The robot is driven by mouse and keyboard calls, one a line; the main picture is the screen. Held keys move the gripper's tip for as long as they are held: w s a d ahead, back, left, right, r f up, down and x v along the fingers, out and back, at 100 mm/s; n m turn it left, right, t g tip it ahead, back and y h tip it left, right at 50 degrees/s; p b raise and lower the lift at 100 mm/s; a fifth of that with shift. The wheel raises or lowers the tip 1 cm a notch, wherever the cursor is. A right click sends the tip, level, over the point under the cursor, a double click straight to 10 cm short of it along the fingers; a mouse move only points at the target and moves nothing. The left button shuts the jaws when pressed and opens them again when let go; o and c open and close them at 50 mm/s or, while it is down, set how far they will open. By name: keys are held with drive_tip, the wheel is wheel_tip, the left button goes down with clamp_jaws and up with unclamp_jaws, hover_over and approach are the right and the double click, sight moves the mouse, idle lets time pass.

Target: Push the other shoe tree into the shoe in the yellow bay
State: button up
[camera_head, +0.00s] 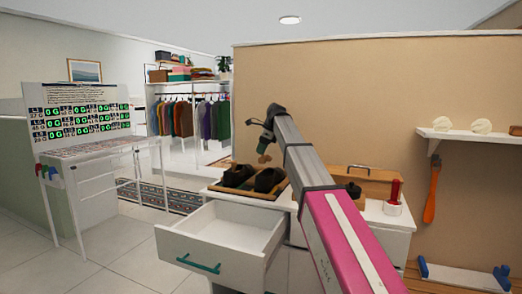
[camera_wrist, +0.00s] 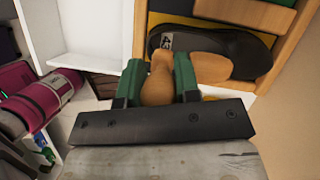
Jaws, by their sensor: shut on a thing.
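My gripper (camera_head: 268,136) is shut on a tan wooden shoe tree (camera_head: 264,158), held above the shoe tray. In the wrist view the green fingers of my gripper (camera_wrist: 158,86) close on both sides of the shoe tree (camera_wrist: 158,78). In the head view two dark shoes, left (camera_head: 237,176) and right (camera_head: 269,180), sit in the tray.
The wooden tray (camera_head: 276,194) stands on a white cabinet with an open drawer (camera_head: 222,240) in front.

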sight(270, 176)
drive_tip(key=shift+f, duration=5.55)
drive_tip(key=shift+w+d, duration=0.35)
drive_tip(key=shift+w, duration=0.6)
drive_tip(key=shift+w+d, duration=0.3)
drive_tip(key=shift+w, duration=0.7)
drive_tip(key=shift+w+d+f, duration=0.15)
drive_tip(key=shift+w, duration=0.35)
drive_tip(key=o, duration=0.7)
drive_tip(key=shift+c, duration=1.1)
drive_tip(key=shift+o, duration=0.2)
